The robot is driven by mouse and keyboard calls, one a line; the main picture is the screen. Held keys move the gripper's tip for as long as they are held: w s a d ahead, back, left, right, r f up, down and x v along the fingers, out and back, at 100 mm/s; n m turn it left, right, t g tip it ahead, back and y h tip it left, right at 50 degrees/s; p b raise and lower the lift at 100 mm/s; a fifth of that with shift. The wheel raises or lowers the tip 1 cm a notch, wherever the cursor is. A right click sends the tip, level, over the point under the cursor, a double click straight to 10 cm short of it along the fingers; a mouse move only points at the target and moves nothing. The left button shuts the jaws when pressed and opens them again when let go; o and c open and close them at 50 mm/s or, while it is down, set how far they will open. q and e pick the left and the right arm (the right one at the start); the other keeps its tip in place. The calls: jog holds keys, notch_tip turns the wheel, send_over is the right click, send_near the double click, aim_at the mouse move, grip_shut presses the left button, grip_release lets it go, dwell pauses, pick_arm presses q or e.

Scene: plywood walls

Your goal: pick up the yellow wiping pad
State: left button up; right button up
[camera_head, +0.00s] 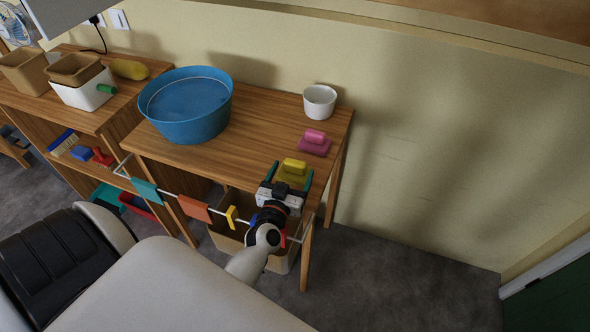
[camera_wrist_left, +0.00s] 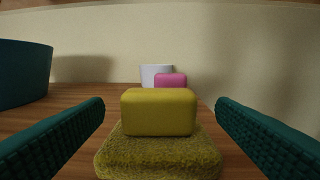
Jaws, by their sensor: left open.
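The yellow wiping pad (camera_head: 293,171) lies on the wooden table near its front right corner. It has a block-shaped yellow handle on top of a fuzzy olive-yellow base. In the left wrist view the pad (camera_wrist_left: 158,112) sits centred between my fingers. My left gripper (camera_head: 286,175) is open, with its green fingers at either side of the pad. In the wrist view, gaps show between the handle and both fingers (camera_wrist_left: 160,125). The lower front of the pad is cut off in that view. My right gripper is not in view.
A pink wiping pad (camera_head: 314,143) and a white cup (camera_head: 319,102) stand behind the yellow pad. A blue basin (camera_head: 186,106) fills the table's left part. A rail with coloured cloths (camera_head: 195,209) runs along the table's front. The plywood wall is close behind.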

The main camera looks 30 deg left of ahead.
aim_at(297, 161)
pick_arm(q)
jog(key=x, duration=0.5)
jog(key=shift+w+a+f, duration=0.1)
jog(key=shift+c, duration=0.2)
jog(key=c, duration=1)
